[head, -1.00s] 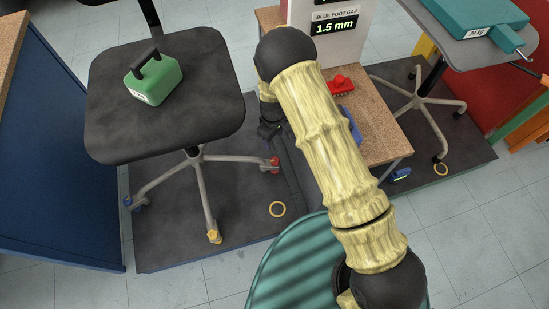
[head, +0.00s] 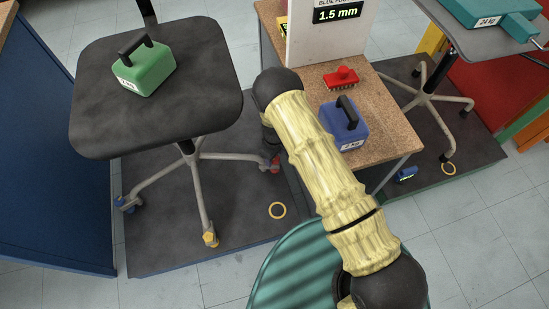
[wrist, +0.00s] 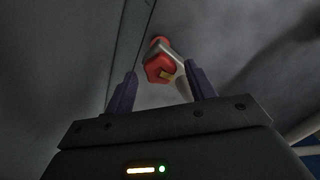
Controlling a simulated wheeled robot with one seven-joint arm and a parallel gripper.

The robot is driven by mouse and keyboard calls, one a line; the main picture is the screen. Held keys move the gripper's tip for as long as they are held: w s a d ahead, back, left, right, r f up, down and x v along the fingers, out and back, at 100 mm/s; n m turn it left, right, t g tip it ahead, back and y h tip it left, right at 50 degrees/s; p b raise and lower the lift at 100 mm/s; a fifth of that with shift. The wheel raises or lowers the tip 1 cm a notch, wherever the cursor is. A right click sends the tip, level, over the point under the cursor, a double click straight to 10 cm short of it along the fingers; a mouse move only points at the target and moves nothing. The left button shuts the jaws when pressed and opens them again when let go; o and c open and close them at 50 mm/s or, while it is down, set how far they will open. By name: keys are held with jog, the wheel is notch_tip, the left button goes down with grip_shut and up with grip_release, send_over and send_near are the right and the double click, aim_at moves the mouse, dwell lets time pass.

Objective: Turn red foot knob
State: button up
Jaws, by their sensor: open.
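The red foot knob (head: 273,163) sits at the end of a grey leg of the left chair (head: 200,192), low over the dark mat. In the wrist view the red knob (wrist: 159,66) shows with a yellow patch on its side, and the pale leg runs off behind it. My gripper (wrist: 160,70) is open, its two purple-grey fingers to the left and right of the knob in that picture. The knob appears beyond the fingertips; I cannot tell whether they touch it. In the head view my arm hides most of the gripper.
The wooden table (head: 385,118) at right holds a blue weight (head: 350,135) and a red brush-like item (head: 341,78).

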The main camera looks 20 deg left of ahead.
jog(key=shift+f, duration=0.3)
jog(key=c, duration=1)
jog(key=shift+r+m+p, duration=0.1)
jog(key=shift+m+p, duration=0.2)
jog(key=shift+m, duration=0.2)
